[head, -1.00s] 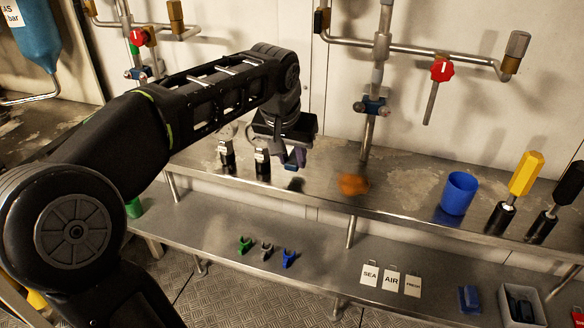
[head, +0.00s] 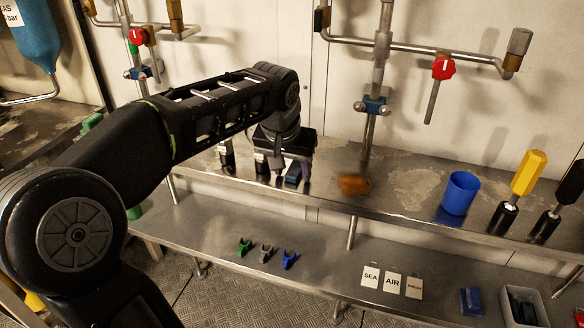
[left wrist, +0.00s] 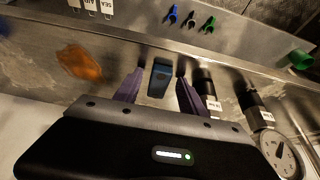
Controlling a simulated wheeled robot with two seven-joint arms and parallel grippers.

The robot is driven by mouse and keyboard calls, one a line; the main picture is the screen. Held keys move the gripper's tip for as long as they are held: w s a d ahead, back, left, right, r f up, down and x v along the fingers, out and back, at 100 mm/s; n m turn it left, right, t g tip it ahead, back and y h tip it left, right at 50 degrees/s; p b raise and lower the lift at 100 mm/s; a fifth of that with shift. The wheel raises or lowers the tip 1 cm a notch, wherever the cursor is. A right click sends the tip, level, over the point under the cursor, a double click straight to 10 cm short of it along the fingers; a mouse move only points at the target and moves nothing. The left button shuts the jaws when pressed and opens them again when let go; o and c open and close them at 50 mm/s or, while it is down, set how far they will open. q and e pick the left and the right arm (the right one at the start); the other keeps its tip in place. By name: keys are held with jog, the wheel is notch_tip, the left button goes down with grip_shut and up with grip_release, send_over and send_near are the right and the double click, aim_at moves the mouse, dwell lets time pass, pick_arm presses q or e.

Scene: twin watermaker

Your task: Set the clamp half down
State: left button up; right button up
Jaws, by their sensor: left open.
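The clamp half is a small dark blue block (left wrist: 160,78), lying between the two fingers of my left gripper (left wrist: 160,73) in the left wrist view. There is a gap on each side of it, so the gripper is open around it and not closed on it. In the head view the clamp half (head: 293,174) shows just below the gripper (head: 289,168), low at the steel bench top (head: 408,190), and seems to rest on it. The gripper hides part of it. My right gripper is not in view.
Black labelled fittings (left wrist: 208,90) stand close on the other side. A blue cup (head: 459,193) and yellow-handled tool (head: 528,173) are farther right. Small forked parts (head: 265,252) and tags (head: 392,282) lie on the lower shelf.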

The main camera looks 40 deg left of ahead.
pick_arm(q)
jog(key=shift+r, duration=0.3)
jog(key=p+v, duration=0.2)
jog(key=v, duration=0.9)
jog(key=shift+s+r+p, duration=0.2)
jog(key=shift+r+p, duration=0.15)
jog(key=shift+p, duration=0.05)
jog(key=shift+d, duration=0.1)
